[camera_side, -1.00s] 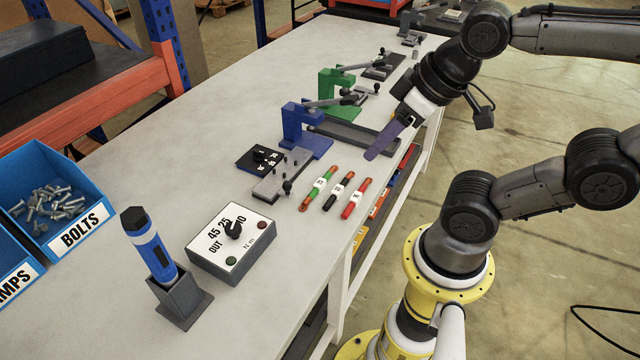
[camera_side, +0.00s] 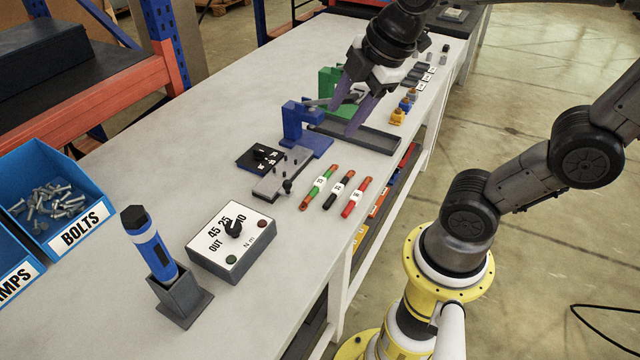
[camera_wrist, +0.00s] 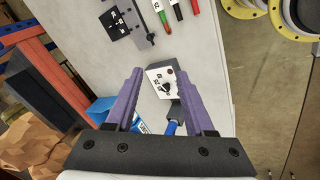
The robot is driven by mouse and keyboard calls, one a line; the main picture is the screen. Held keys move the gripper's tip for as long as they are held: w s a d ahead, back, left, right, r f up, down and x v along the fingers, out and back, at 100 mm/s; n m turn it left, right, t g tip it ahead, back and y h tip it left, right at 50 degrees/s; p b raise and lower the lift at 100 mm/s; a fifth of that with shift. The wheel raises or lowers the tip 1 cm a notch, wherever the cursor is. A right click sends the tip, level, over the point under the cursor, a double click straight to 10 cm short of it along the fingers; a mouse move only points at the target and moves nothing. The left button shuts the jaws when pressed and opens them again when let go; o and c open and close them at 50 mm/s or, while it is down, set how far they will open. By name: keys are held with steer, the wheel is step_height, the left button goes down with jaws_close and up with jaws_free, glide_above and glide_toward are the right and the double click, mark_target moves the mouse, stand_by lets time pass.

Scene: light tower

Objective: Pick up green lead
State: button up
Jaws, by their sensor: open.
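The green lead (camera_side: 318,187) lies on the white table, with orange ends and a white label. It is the leftmost of a row of three leads. Beside it lie the black lead (camera_side: 338,190) and the red lead (camera_side: 356,197). In the wrist view the green lead (camera_wrist: 164,20) shows at the top edge, partly cut off. My gripper (camera_side: 352,118) has two purple fingers. It is open and empty, in the air above the table, farther back than the leads and apart from them. In the wrist view the fingers (camera_wrist: 160,100) are spread apart with nothing between them.
A blue press (camera_side: 303,130) and a green press (camera_side: 330,90) stand behind the leads, close to my gripper. A grey tray (camera_side: 370,137) lies beside them. A torque box (camera_side: 232,242), a blue tool in its holder (camera_side: 165,270) and a bolts bin (camera_side: 65,200) are at the front left.

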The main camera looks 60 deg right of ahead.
steer(key=w+d+f+n+g, duration=0.2)
steer(key=w+f+n, duration=0.15)
steer(key=w, duration=0.25)
steer(key=n+g, duration=0.2)
steer(key=g, duration=0.1)
glide_above(312, 191)
steer(key=f, duration=1.7)
steer(key=shift+w+d, duration=0.1)
steer(key=shift+w, duration=0.2)
steer(key=shift+s+f, duration=0.2)
steer(key=shift+f, duration=1.3)
steer(key=shift+s+f, duration=0.15)
steer(key=shift+f, duration=1.3)
jaws_close()
